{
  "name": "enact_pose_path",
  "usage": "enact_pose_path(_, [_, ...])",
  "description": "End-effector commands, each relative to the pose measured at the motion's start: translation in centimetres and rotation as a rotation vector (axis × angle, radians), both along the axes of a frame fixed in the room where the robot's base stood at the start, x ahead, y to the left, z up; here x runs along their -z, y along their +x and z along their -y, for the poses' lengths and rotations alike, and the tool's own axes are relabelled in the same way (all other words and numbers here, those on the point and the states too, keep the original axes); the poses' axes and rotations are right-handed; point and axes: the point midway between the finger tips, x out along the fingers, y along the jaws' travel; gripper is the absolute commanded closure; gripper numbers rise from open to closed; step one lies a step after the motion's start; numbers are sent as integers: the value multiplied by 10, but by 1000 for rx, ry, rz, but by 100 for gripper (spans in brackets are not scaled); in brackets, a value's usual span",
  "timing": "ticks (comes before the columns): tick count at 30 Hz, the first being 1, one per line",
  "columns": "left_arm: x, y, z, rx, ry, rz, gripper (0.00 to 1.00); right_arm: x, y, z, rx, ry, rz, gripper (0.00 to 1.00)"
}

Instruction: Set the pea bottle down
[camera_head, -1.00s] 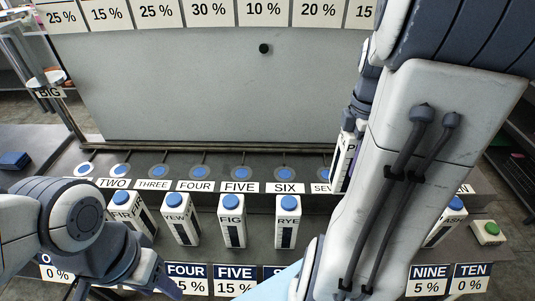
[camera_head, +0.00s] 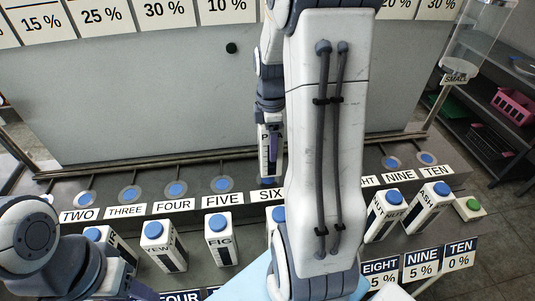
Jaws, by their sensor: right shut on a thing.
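The pea bottle (camera_head: 263,143), a white box-shaped bottle of which only the letter P shows, is upright in my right gripper (camera_head: 271,128). The gripper is shut on it, pointing down in front of the grey panel. In the picture the bottle stands just behind the SIX label (camera_head: 268,196), over the blue-centred disc there. My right forearm hides the SEVEN place and part of the bottle's right side. I cannot tell whether its base touches the surface. My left gripper (camera_head: 138,291) is low at the left, cut by the frame edge; its jaw opening is unclear.
White blue-capped bottles stand in a front row: YEW (camera_head: 163,247), FIG (camera_head: 221,240), one partly hidden, another (camera_head: 383,216) and ASH (camera_head: 428,209). Blue-centred discs line the back ledge, such as FIVE (camera_head: 222,185). A green-buttoned box (camera_head: 469,208) sits at the right.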

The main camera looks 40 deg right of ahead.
Motion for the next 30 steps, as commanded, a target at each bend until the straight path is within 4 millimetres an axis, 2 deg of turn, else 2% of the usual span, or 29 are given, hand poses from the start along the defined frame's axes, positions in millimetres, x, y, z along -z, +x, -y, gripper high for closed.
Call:
enact_pose_path(5, [0, 0, 0, 0, 0, 0, 50, 10, 10, -4, 2, 1, -1, 82])
enact_pose_path(13, [2, 0, 0, 0, 0, 0, 50, 45, 8, -4, 3, 2, -3, 82])
enact_pose_path(26, [5, 0, 0, 0, 0, 0, 50, 51, 9, -3, 2, 0, 0, 82])
enact_pose_path(27, [4, 0, 0, 0, 0, 0, 50, 50, 9, -3, 2, 0, 0, 10])
enact_pose_path(28, [3, 0, 0, 0, 0, 0, 50, 50, 9, -3, 2, 0, 0, 0])
enact_pose_path(30, [3, 0, 0, 0, 0, 0, 50, 50, 9, -3, 2, 0, 0, 0])
